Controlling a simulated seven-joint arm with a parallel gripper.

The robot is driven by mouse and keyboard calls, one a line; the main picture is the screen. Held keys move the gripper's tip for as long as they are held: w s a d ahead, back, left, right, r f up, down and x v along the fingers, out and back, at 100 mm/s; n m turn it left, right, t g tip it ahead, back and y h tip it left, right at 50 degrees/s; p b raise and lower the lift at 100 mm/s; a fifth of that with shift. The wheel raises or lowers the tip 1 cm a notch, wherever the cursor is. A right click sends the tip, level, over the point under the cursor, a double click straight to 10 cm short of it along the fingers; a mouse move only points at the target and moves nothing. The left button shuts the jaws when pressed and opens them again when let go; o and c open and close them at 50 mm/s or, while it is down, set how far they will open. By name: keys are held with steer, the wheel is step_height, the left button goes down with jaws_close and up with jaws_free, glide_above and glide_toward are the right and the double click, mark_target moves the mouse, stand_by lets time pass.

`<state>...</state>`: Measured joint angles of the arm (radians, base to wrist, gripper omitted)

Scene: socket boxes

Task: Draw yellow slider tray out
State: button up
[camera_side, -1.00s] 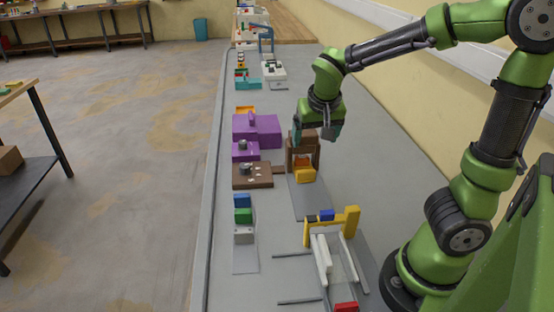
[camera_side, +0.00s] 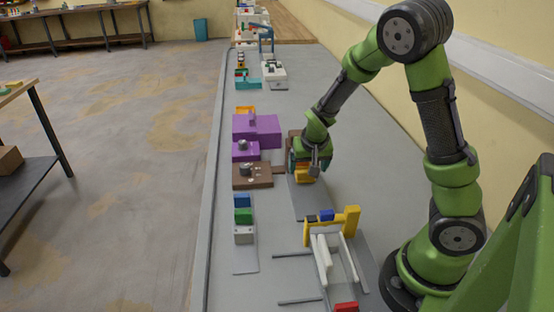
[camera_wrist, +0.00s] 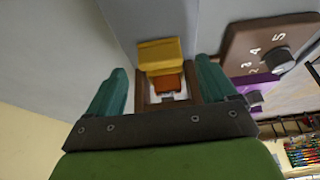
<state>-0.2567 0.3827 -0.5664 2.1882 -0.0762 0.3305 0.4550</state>
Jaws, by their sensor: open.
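The yellow slider tray (camera_wrist: 160,52) shows in the wrist view as a yellow block with an orange piece (camera_wrist: 167,83) beside it, at a brown frame (camera_wrist: 141,92). In the side view the tray (camera_side: 305,179) is partly hidden below my gripper (camera_side: 304,167). My gripper (camera_wrist: 160,67) is open, with its teal fingers on either side of the tray and frame in the wrist view. A gap shows between each finger and the yellow block. The brown frame is mostly hidden behind my gripper in the side view.
A brown board with a dial (camera_side: 252,176) stands to the left, and its numbers show in the wrist view (camera_wrist: 262,42). Purple boxes (camera_side: 264,128) stand behind it. A yellow-framed fixture with white bars (camera_side: 351,222) stands nearer the camera. A grey strip (camera_side: 308,204) before the tray is clear.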

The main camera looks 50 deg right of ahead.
steer(key=shift+x, duration=1.15)
steer(key=c, duration=1.5)
steer(key=s+a, duration=0.6)
steer(key=a, duration=0.1)
steer(key=shift+s, duration=0.25)
steer(key=shift+s+a, duration=0.65)
steer(key=shift+s, duration=0.1)
steer(key=o, duration=1.5)
steer(key=shift+r, duration=0.1)
